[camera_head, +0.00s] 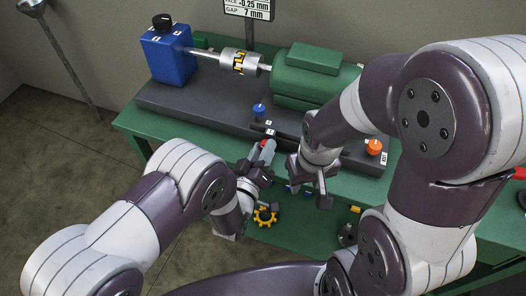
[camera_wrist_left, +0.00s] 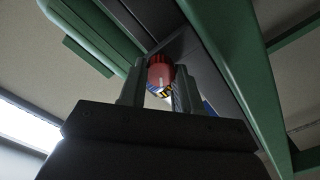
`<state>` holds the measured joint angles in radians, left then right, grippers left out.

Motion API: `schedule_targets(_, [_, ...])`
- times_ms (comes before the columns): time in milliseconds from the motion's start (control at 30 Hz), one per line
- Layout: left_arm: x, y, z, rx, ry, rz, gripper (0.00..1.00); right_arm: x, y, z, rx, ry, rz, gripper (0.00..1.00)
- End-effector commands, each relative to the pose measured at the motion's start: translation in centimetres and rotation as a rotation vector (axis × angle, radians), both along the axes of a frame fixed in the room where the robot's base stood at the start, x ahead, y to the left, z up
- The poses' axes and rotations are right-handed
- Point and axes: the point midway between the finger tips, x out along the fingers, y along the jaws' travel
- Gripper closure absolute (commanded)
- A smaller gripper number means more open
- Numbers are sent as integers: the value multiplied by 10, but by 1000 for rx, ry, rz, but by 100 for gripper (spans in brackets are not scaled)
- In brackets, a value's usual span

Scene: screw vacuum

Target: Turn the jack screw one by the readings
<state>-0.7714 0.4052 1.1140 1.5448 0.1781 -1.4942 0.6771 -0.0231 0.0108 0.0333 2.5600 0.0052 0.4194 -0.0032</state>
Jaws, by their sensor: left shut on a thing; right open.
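A readout sign (camera_head: 248,8) at the top shows "-0.25 mm" on one line and "GAP 7 mm" below. My left gripper (camera_head: 262,156) is at the front edge of the dark base plate, shut on a small red piece (camera_wrist_left: 160,74) that shows between its fingers in the left wrist view. A blue knob (camera_head: 258,111) and an orange knob (camera_head: 375,147) stand upright on the plate, apart from both grippers. My right gripper (camera_head: 312,186) is open and empty, just right of the left one.
A blue unit (camera_head: 170,57), a silver coupling with a yellow-black band (camera_head: 240,63) and a green motor (camera_head: 308,79) stand in line on the base plate (camera_head: 160,98). A yellow gear-shaped piece (camera_head: 265,216) lies on the green bench (camera_head: 300,232). My arms hide much of the right side.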

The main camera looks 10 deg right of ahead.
Motion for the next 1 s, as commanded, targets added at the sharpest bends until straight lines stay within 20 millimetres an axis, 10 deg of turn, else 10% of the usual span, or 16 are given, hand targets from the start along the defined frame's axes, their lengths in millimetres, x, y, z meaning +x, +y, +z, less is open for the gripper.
schedule_targets(1000, [0,0,-1,-370,249,-1,98,0,0,-16,0,0,0,57])
